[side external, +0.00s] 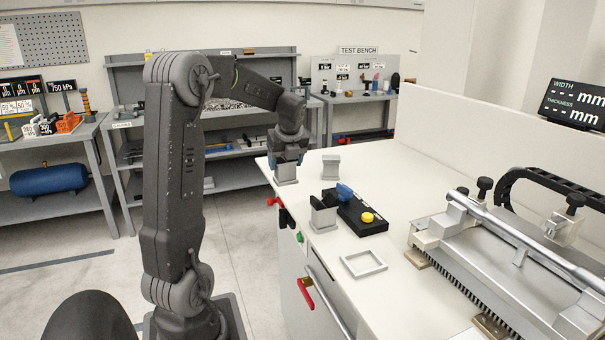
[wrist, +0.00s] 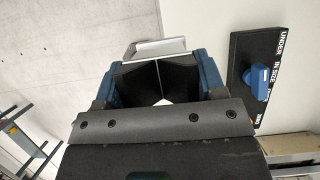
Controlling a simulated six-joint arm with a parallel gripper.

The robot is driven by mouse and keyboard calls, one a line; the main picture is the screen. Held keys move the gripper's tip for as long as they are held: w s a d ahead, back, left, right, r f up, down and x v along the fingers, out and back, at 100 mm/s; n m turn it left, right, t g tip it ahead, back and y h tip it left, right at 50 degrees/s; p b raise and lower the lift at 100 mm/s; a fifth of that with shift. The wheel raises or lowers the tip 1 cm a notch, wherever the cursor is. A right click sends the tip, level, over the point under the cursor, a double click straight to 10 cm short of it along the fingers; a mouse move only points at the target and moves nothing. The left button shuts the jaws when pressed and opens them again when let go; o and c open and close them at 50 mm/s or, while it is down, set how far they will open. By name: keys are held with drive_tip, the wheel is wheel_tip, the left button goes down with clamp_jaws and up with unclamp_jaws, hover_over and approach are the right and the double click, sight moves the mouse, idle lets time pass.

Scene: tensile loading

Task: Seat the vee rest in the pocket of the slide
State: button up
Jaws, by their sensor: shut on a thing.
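My gripper (side external: 287,157) is shut on a light grey block, which I take to be a vee rest (side external: 286,174), at the far left corner of the white bench. In the wrist view a pale grey part of it (wrist: 156,47) shows beyond my blue-sided fingers (wrist: 162,85). The fingers hide most of it. I cannot tell whether its underside touches the bench. Two similar grey blocks stand on the bench, one behind (side external: 331,167) and one nearer with a notched top (side external: 323,214). I cannot clearly pick out the slide or its pocket.
A black gauge board with a blue knob and yellow button (side external: 362,214) lies beside the nearer block; it also shows in the wrist view (wrist: 245,62). A grey square frame (side external: 363,263) lies flat in front. A large silver rail machine (side external: 510,265) fills the right side.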

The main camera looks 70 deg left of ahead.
drive_tip(key=s+a+r, duration=0.2)
drive_tip(key=s+r, duration=0.1)
drive_tip(key=s, duration=0.2)
drive_tip(key=w+d, duration=0.3)
drive_tip(key=d, duration=0.8)
drive_tip(key=w+d, duration=0.3)
drive_tip(key=d, duration=0.8)
drive_tip(key=shift+w+d+f, duration=1.05)
drive_tip(key=shift+d+f, duration=0.6)
drive_tip(key=shift+f, duration=0.05)
drive_tip(key=shift+w+d+f, duration=1.05)
drive_tip(key=shift+d+f, duration=0.6)
drive_tip(key=shift+d, duration=0.05)
drive_tip(key=shift+w+d+f, duration=1.05)
drive_tip(key=shift+d+f, duration=0.6)
drive_tip(key=shift+f, duration=0.05)
drive_tip(key=shift+f, duration=0.15)
drive_tip(key=o, duration=1.1)
